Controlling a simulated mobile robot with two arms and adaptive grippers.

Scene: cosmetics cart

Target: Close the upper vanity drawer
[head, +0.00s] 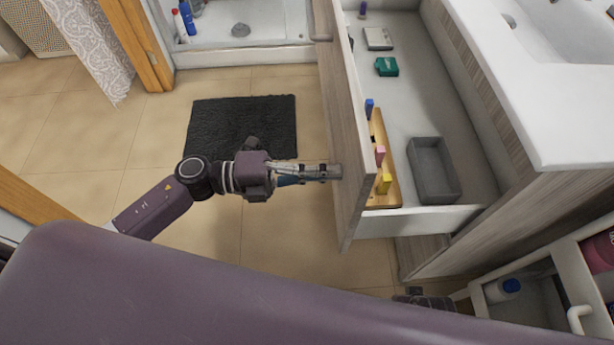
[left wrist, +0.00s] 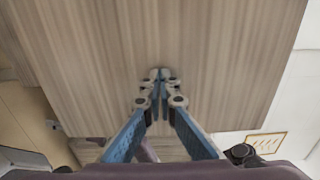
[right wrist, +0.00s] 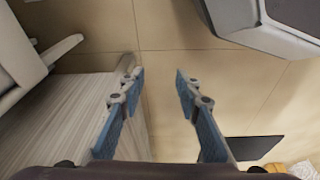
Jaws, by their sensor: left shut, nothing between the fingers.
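The upper vanity drawer (head: 345,140) stands pulled out from under the white countertop (head: 545,100), with its wood-grain front facing left in the head view. My left gripper (head: 336,172) is shut and empty, its fingertips at the outer face of the drawer front. In the left wrist view the shut fingertips (left wrist: 160,75) meet or nearly meet the wood-grain panel (left wrist: 220,50); I cannot tell whether they press on it. My right gripper (right wrist: 155,75) is open and empty in the right wrist view, above the tiled floor beside a wood-grain panel (right wrist: 75,115).
The drawer holds a grey tray (head: 433,170), a wooden holder (head: 391,190) with coloured items, a green box (head: 386,66) and a pale case (head: 377,38). A white cart (head: 560,290) stands at the lower right. A dark mat (head: 240,125) lies on the otherwise clear floor.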

